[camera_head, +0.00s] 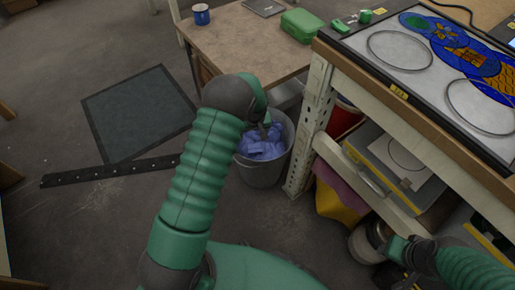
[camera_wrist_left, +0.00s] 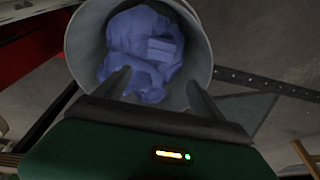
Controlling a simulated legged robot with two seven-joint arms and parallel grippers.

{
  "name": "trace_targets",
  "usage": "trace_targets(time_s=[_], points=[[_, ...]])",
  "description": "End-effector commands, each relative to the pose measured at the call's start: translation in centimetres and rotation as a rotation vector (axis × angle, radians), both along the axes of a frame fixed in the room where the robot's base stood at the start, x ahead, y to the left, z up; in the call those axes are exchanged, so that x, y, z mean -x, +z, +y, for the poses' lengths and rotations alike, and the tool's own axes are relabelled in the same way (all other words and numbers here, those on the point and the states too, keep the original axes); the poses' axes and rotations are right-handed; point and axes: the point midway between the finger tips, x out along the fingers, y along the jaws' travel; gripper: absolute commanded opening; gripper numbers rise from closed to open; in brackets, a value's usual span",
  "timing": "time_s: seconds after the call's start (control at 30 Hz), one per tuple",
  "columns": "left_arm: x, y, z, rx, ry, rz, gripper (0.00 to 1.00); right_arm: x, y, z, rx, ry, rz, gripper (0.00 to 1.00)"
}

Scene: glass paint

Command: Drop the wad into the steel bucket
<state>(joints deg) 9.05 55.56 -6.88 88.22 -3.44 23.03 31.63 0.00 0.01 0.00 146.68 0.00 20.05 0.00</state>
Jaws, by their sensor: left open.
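The steel bucket (camera_head: 259,175) stands on the floor between the brown desk and the light table. It is largely filled with crumpled blue wads (camera_head: 262,149). In the left wrist view the grey bucket (camera_wrist_left: 201,45) is straight ahead, with the blue wads (camera_wrist_left: 143,45) inside. My left gripper (camera_head: 264,130) is over the bucket. In the wrist view its two fingers (camera_wrist_left: 155,85) are spread apart with nothing held between them. I cannot tell which of the blue pieces is the task's wad. My right gripper (camera_head: 400,250) is at the lower right, small and partly hidden.
The brown desk (camera_head: 240,45) holds a blue mug (camera_head: 201,14) and a green box (camera_head: 302,25). The light table (camera_head: 375,65) with painted glass is close on the bucket's right, its perforated leg beside it. A dark mat (camera_head: 135,112) and black strip (camera_head: 110,172) lie on the open floor at left.

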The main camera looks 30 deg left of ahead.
Motion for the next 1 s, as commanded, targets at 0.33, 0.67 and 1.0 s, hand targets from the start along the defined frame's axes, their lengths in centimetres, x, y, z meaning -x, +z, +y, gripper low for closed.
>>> trace_targets(time_s=[0.33,0.67,1.0], points=[[1.9,10.4,-1.7,0.001,-0.001,-0.002,0.79,0.0,5.0,0.0,0.000,0.000,0.000,0.41],[2.5,12.6,-2.1,0.001,0.000,0.002,0.79,0.0,5.7,0.0,0.000,0.000,0.000,0.41],[2.6,12.7,-2.2,0.002,-0.003,0.001,0.79,0.0,5.7,0.0,0.000,0.000,0.000,0.41]])
